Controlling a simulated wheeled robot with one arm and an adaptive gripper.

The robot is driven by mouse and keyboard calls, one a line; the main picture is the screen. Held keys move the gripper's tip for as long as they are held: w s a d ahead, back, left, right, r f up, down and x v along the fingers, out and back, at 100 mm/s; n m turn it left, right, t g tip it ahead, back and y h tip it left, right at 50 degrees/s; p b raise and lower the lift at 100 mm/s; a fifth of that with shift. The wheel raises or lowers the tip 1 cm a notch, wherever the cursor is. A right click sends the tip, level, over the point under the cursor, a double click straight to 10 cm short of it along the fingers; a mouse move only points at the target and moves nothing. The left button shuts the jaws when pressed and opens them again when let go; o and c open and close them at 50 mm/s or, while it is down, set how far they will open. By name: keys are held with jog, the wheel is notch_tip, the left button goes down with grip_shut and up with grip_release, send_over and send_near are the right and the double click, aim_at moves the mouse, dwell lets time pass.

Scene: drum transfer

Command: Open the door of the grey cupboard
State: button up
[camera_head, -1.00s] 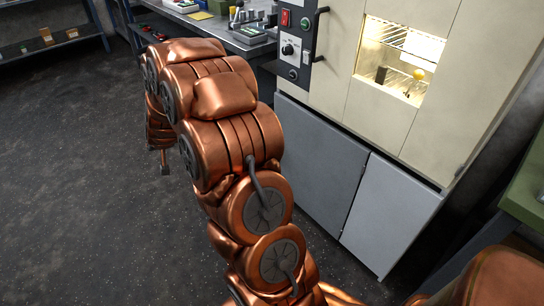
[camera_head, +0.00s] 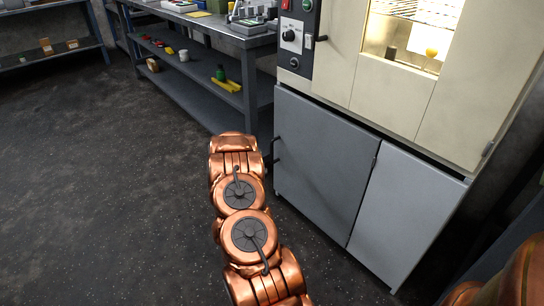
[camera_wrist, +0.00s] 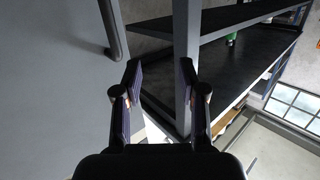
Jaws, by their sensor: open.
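The grey cupboard (camera_head: 405,205) stands under a cream machine in the head view. Its darker grey door (camera_head: 318,160) is shut, with a dark vertical handle (camera_head: 275,151) at its left edge. In the wrist view the door (camera_wrist: 50,70) fills the left side and the handle (camera_wrist: 112,30) shows at the upper left. My gripper (camera_wrist: 160,72) is open and empty in the wrist view. Its fingers are to the lower right of the handle in that picture, apart from it. My arm hides the gripper in the head view.
A metal workbench (camera_head: 205,22) with lower shelves stands left of the cupboard, and its shelf frame (camera_wrist: 187,60) is close to my fingers in the wrist view. The cream machine (camera_head: 395,108) has a lit window. The dark floor (camera_head: 110,190) at the left is clear.

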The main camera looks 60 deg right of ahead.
aim_at(271, 149)
jog(key=shift+s+d+f+m+g+h+b, duration=0.15)
jog(key=shift+s+d+f+h+b, duration=0.3)
jog(key=shift+d, duration=1.05)
jog(key=shift+s+d+f+m+g+h+b, duration=0.1)
jog(key=shift+s+d+f+g+h+b, duration=0.3)
jog(key=shift+d, duration=1.05)
jog(key=shift+s+d+f+m+g+h+b, duration=0.15)
jog(key=shift+s+d+f+b, duration=0.5)
jog(key=shift+d, duration=0.85)
jog(key=shift+x, duration=0.95)
jog(key=shift+f, duration=0.15)
jog(key=shift+c, duration=0.3)
grip_shut()
